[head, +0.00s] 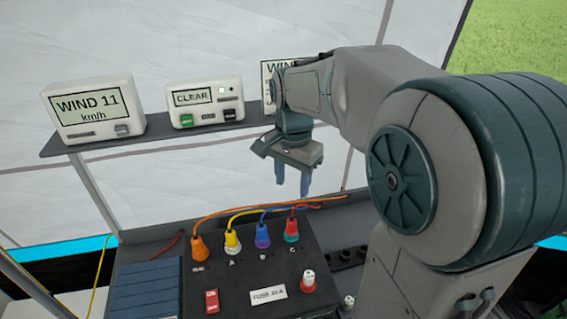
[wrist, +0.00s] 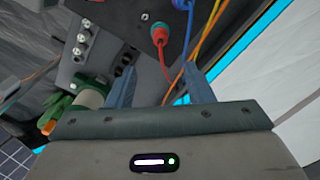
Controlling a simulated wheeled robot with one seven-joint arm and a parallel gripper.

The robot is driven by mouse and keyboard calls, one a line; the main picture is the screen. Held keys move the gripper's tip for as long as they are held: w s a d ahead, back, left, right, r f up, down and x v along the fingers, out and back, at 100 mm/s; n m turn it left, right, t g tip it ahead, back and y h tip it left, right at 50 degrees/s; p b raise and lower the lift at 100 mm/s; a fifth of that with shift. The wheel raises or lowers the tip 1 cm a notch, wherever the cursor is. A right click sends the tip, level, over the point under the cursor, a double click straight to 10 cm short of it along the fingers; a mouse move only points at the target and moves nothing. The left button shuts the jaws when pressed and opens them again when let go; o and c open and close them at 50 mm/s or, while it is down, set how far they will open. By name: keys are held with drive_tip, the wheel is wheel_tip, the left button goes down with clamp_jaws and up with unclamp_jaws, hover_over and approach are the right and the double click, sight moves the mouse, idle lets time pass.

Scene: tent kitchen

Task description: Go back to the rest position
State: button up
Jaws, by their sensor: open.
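My gripper (head: 293,182) hangs from my arm in the head view, fingers pointing down, above and behind the black control box (head: 230,285). Its two blue fingers are apart with nothing between them. In the wrist view my gripper (wrist: 160,85) also shows open and empty. A red plug (wrist: 163,35) with a red cable and a blue cable lie beyond the fingers there. My gripper looks clear of the box and the plugs.
Orange (head: 200,246), yellow (head: 232,241), blue (head: 262,235) and red-green (head: 291,230) plugs stand in the box with cables running right. A shelf (head: 160,140) behind holds a wind display (head: 93,108) and a "CLEAR" unit (head: 205,102). Another sign is partly hidden by my arm.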

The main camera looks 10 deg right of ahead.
drive_tip(key=s+f+n+t, duration=0.3)
drive_tip(key=s+n, duration=0.7)
drive_tip(key=s, duration=0.4)
drive_tip(key=shift+f, duration=0.2)
